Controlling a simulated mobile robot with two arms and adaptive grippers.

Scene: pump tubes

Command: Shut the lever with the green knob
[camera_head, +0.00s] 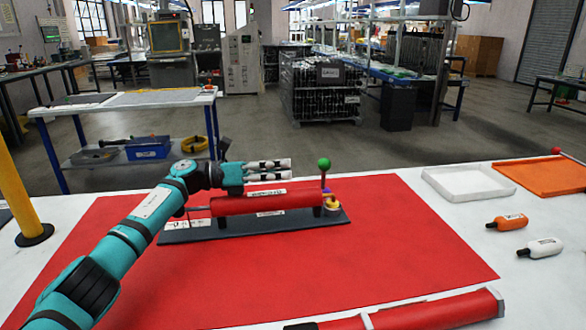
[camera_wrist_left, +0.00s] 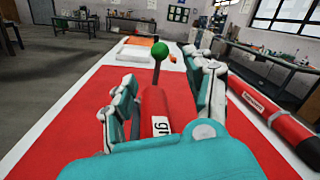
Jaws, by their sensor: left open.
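The green knob (camera_head: 323,163) tops a dark lever that stands upright at the right end of a red pump tube (camera_head: 265,201). The tube lies on a dark base plate (camera_head: 215,231) on the red mat. My left gripper (camera_head: 288,169) is open above the tube, its fingers pointing right toward the lever and stopping short of it. In the left wrist view the green knob (camera_wrist_left: 160,50) and its stem (camera_wrist_left: 156,74) show ahead between the open, empty fingers. The tube (camera_wrist_left: 154,103) runs below them. My right gripper is not in view.
Another red tube (camera_head: 430,312) lies at the mat's front edge. A white tray (camera_head: 468,183), an orange tray (camera_head: 545,177) and two small bottles, orange (camera_head: 508,222) and white (camera_head: 541,248), are at the right. A yellow post (camera_head: 18,195) stands at the left. The mat's right part is clear.

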